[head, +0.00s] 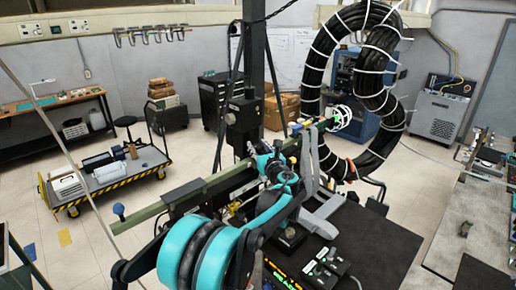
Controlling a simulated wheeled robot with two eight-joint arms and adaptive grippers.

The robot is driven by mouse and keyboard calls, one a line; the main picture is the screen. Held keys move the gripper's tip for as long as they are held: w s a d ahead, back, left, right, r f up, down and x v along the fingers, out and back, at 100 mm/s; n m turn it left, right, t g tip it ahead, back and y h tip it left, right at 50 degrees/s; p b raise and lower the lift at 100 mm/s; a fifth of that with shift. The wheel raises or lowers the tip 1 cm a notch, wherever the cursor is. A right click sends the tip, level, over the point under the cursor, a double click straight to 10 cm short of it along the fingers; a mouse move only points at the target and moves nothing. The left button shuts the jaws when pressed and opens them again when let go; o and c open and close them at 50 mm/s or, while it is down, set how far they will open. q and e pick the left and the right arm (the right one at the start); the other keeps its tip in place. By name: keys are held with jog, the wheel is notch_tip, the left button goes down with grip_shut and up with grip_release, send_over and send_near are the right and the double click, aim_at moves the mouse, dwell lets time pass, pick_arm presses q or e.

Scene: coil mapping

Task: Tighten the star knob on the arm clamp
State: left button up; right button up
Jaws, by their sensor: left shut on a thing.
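My left arm, teal and black, comes up from the bottom to the olive-green bar (160,207) beside the dark upright column. My left gripper (252,150) is small in the head view, at the bar near the column. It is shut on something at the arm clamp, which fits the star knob. The knob itself is hidden by the fingers and wrist, so I cannot see its turn or any gap at the clamp. A blue round knob (119,208) sits at the bar's left end. My right gripper is not in view.
A big black cable coil with white ties (330,50) stands beyond the bar's right end. A dark table (375,250) with a control box (322,268) lies at lower right. A yellow-edged cart (110,185) stands at left. Floor between cart and column is clear.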

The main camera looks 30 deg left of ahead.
pick_arm(q)
jog(key=o, duration=1.2)
jog(key=v, duration=1.2)
jog(key=shift+s, duration=0.1)
jog(key=s+f+n+g+h, duration=0.2)
jog(key=s+f+n+h, duration=0.15)
jog(key=s+n, duration=0.4)
jog(key=s+f+n+g+h, duration=0.2)
jog(key=s+f+n, duration=0.35)
jog(key=s, duration=0.35)
jog(key=s+d+f+n+g+h, duration=0.1)
jog(key=s+d+f+n+h, duration=0.3)
jog(key=s+d+n, duration=0.3)
jog(key=s+d+f+n+h, duration=0.4)
jog(key=s+d+f+n, duration=0.15)
jog(key=s, duration=0.25)
jog(key=shift+n, duration=0.55)
notch_tip(320, 180, down, 28)
jog(key=b, duration=2.9)
jog(key=shift+d, duration=0.15)
